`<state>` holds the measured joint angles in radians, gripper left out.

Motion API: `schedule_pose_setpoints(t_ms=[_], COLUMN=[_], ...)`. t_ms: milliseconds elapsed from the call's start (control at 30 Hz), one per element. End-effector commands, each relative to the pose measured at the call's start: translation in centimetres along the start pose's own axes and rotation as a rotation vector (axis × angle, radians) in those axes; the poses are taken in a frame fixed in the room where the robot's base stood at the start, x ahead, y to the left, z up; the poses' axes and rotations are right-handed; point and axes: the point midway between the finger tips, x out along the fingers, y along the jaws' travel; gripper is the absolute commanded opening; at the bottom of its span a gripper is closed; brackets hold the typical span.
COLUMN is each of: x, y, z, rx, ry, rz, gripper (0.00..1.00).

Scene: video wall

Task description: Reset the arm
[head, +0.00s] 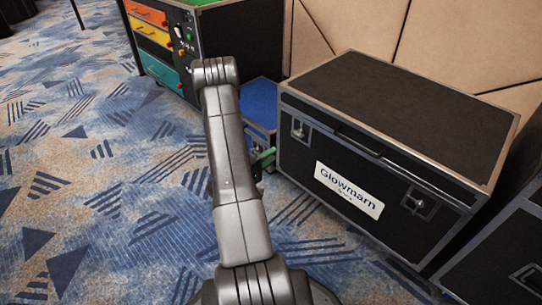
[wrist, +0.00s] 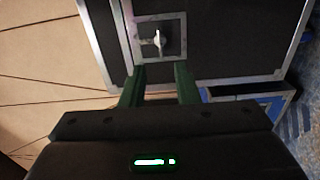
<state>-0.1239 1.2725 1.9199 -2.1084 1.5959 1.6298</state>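My arm rises from the bottom middle of the head view and bends over at its top. My gripper (head: 267,155) shows only in part there, as green bits just right of the arm, by the left end of the black case (head: 400,115). In the wrist view my gripper (wrist: 160,70) has its two green fingers apart, with nothing held between them. Beyond the fingertips is the case's dark side with a silver latch (wrist: 157,39). I cannot tell whether the fingertips touch the case.
A blue-topped box (head: 260,103) stands behind the arm, left of the case. A cabinet with orange, yellow and teal drawers (head: 155,38) stands at the back. Another black case (head: 505,250) is at lower right. Patterned carpet (head: 90,190) is open on the left.

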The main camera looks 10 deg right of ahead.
Motion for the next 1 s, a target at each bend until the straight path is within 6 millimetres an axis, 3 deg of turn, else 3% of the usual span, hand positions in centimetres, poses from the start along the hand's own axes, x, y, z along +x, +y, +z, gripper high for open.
schedule_pose_setpoints(t_ms=[167,367,800,1000], x=[0.2,2.1,10.2,12.9], y=[0.0,-0.1,-0.2,0.0], z=[0.0,0.1,0.1,0.0], rx=[0.000,0.002,0.003,0.002], ry=[-0.001,-0.004,-0.003,-0.001], rz=[0.000,0.001,0.002,0.003], gripper=[0.28,0.28,0.28,0.28])
